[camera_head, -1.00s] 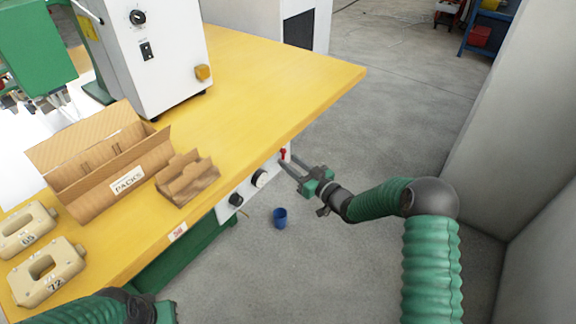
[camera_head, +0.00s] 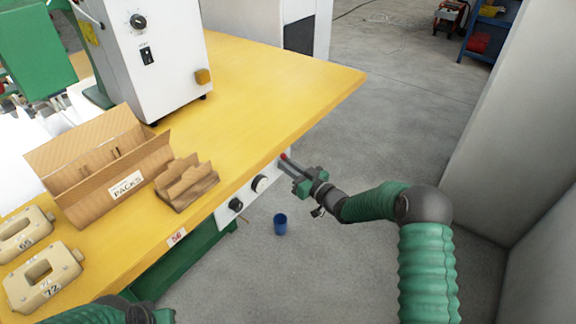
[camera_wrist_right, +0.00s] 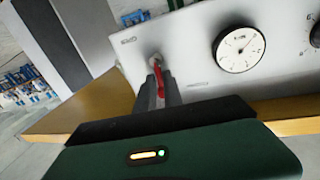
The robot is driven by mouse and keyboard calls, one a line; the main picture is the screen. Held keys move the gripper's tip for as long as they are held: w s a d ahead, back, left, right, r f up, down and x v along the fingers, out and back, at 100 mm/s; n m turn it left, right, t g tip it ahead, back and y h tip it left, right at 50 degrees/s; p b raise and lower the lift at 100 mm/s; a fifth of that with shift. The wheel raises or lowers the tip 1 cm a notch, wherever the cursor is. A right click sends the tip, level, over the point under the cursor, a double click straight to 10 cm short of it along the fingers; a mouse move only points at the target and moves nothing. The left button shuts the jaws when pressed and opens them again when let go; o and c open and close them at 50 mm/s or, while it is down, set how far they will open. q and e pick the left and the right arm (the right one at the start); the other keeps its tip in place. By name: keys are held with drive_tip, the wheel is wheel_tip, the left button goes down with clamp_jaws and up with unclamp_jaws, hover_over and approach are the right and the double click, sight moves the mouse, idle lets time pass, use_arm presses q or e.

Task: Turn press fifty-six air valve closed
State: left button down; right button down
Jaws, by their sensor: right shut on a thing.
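The air valve's red lever (camera_head: 284,156) is on the white panel (camera_head: 222,215) under the front edge of the yellow table. My right gripper (camera_head: 287,165) is shut on the red lever. In the right wrist view the lever (camera_wrist_right: 159,82) stands between the two dark fingers of my right gripper (camera_wrist_right: 158,88), below its metal pivot. A round white gauge (camera_wrist_right: 239,49) sits beside it on the panel. A red-and-white tag reading 56 (camera_head: 176,237) is on the table edge. My left arm shows only in part at the bottom left; its fingers are out of view.
The yellow table (camera_head: 290,90) carries a white machine (camera_head: 160,60), an open cardboard box (camera_head: 95,160), brown dividers (camera_head: 187,182) and two beige blocks (camera_head: 45,278). A blue cup (camera_head: 280,224) stands on the floor below. A pale wall (camera_head: 510,120) is at right.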

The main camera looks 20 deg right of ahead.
drive_tip(key=shift+a+n, duration=0.1)
drive_tip(key=shift+n, duration=0.4)
drive_tip(key=c, duration=1.5)
unclamp_jaws()
drive_tip(key=shift+s, duration=0.1)
drive_tip(key=p+v, duration=0.1)
drive_tip(key=v, duration=0.4)
drive_tip(key=p+v, duration=0.2)
drive_tip(key=v, duration=0.4)
drive_tip(key=p+v, duration=0.2)
drive_tip(key=v, duration=0.4)
drive_tip(key=shift+f, duration=0.3)
